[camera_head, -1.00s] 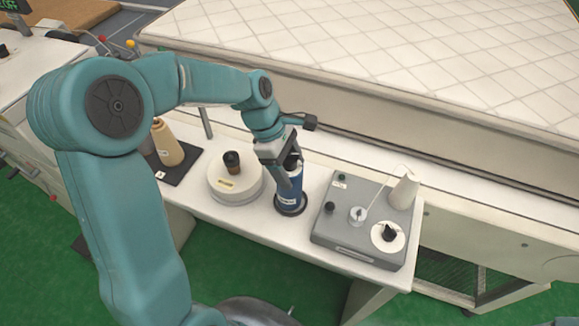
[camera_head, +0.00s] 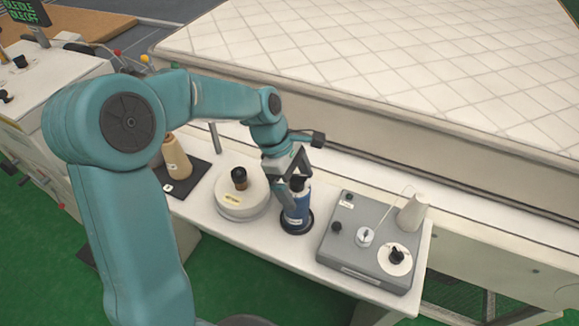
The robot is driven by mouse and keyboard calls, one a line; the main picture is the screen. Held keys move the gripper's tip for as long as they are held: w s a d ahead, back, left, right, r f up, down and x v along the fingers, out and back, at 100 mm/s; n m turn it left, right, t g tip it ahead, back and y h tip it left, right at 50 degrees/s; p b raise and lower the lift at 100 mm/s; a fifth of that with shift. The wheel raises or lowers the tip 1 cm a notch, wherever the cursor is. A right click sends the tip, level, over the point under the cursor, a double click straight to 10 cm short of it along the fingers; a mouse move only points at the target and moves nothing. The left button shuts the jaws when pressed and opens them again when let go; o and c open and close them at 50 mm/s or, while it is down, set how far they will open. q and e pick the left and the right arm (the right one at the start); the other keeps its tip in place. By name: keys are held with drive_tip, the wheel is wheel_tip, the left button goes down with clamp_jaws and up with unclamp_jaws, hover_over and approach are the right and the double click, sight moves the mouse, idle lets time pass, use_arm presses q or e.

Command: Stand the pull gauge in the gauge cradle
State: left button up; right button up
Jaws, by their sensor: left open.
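The pull gauge, seen as a blue cylinder (camera_head: 297,208) with a dark top and a pale label, stands upright. Its foot is in the black round gauge cradle (camera_head: 297,229) on the white bench. My left gripper (camera_head: 289,181) is open at the top of the gauge, with one finger along its left side and the other behind its top. The fingers partly cover the gauge's upper part. I cannot tell whether a finger touches it. My right gripper is not in view.
On the white bench (camera_head: 232,232), a round white unit (camera_head: 239,207) with a dark knob is left of the gauge. A grey box (camera_head: 343,247) with knobs and a white cone (camera_head: 412,213) is right. A tan cone (camera_head: 176,160) is farther left. The mattress (camera_head: 380,60) lies behind.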

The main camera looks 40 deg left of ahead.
use_arm(q)
drive_tip(key=v, duration=1.1)
drive_tip(key=shift+s, duration=0.25)
